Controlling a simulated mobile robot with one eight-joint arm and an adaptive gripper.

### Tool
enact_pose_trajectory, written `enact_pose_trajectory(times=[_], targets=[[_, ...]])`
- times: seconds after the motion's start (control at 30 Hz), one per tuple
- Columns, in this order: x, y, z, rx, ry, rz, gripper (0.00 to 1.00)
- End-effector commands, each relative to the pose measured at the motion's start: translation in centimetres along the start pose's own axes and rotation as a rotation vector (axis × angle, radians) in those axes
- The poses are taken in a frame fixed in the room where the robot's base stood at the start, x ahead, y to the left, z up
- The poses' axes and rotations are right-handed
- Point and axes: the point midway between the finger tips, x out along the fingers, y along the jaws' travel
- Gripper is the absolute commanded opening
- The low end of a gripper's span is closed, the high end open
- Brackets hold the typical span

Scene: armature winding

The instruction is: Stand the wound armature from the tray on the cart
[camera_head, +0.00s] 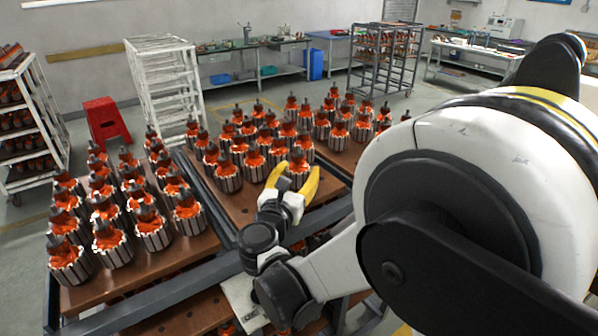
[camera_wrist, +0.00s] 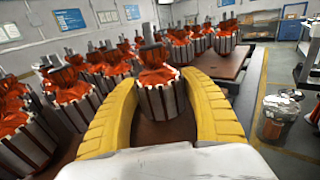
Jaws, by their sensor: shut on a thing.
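My gripper (camera_head: 292,184) has two curved yellow fingers, also seen in the wrist view (camera_wrist: 165,110). They are shut around a wound armature (camera_wrist: 160,98) with orange windings, a grey slotted core and a dark upright shaft. It is upright at the near edge of the group on the cart's brown board (camera_head: 238,204). In the head view the fingers partly hide this armature (camera_head: 298,166). Its underside is hidden, so I cannot tell whether it touches the board. The cart has a grey frame (camera_head: 213,197). I cannot make out a separate tray.
Many similar armatures stand close by, on the left board (camera_head: 153,232) and behind the gripper (camera_head: 255,164). Bare board lies left of and in front of the gripper. A red stool (camera_head: 105,122), a white rack (camera_head: 165,85) and a grey rack (camera_head: 385,60) stand beyond.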

Motion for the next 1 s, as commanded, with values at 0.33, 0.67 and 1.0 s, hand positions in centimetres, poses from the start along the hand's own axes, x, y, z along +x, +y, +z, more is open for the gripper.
enact_pose_trajectory(times=[0.33, 0.67, 1.0], targets=[[0.00, 0.00, 0.01, -0.001, -0.001, 0.000, 0.09], [0.00, 0.00, -0.12, -0.001, -0.001, 0.000, 0.53], [0.00, 0.06, -0.11, 0.000, 0.000, 0.001, 0.78]])
